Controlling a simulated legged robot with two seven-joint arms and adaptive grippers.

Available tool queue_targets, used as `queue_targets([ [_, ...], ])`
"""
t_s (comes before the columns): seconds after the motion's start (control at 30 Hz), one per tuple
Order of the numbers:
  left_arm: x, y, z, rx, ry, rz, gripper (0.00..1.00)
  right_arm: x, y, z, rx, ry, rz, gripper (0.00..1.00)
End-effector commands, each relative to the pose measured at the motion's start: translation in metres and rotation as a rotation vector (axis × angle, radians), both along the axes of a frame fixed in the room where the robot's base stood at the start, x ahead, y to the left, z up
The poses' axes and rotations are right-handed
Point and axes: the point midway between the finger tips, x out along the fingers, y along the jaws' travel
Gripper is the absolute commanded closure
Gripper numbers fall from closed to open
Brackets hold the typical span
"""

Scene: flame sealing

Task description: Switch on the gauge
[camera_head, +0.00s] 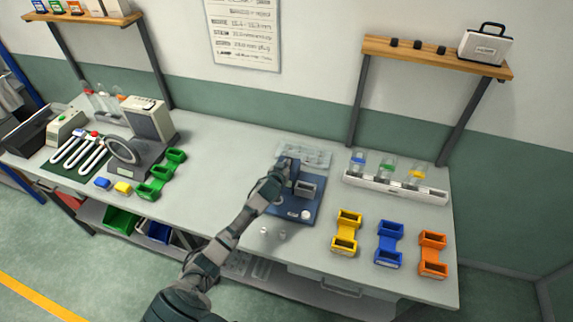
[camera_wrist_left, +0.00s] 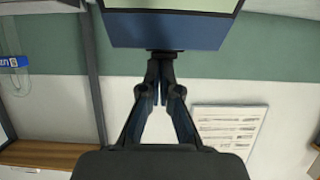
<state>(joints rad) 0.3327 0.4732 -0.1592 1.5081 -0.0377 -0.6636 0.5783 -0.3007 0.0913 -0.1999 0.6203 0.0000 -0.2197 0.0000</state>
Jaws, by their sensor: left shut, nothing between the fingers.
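A blue unit with a grey block, which I take to be the gauge (camera_head: 302,211), stands on the bench right of centre. My left gripper (camera_head: 284,166) is over its back left part and hides some of it. In the left wrist view a blue housing with a pale face (camera_wrist_left: 170,30) fills the top middle. My left gripper (camera_wrist_left: 161,62) is shut and empty there, its fingertips close to a small dark part at the housing's edge. I cannot tell whether they touch it. The right gripper is out of view.
Yellow (camera_head: 346,232), blue (camera_head: 389,245) and orange (camera_head: 432,254) bins stand to the right. A white rack (camera_head: 395,190) with bottles is behind them. Green bins (camera_head: 160,175) and a grey machine (camera_head: 147,118) stand left.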

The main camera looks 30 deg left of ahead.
Motion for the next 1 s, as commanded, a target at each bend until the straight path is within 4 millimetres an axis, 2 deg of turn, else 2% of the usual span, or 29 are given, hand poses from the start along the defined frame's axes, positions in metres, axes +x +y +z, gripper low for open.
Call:
queue_targets([
  [0.13, 0.0, -0.001, -0.003, 0.001, -0.01, 0.0, 1.0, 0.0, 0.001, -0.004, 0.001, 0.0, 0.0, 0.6],
  [0.23, -0.001, -0.003, -0.012, 0.008, -0.049, -0.001, 1.0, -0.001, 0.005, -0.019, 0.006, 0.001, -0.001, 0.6],
  [0.3, -0.001, -0.002, -0.006, 0.013, -0.05, -0.001, 1.0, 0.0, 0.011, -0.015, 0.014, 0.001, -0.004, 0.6],
  [0.47, -0.001, -0.004, -0.005, 0.014, -0.047, -0.001, 1.0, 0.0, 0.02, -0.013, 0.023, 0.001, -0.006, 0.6],
  [1.0, -0.001, -0.002, 0.012, 0.012, -0.05, -0.001, 1.0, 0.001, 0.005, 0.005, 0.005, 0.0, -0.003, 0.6],
])
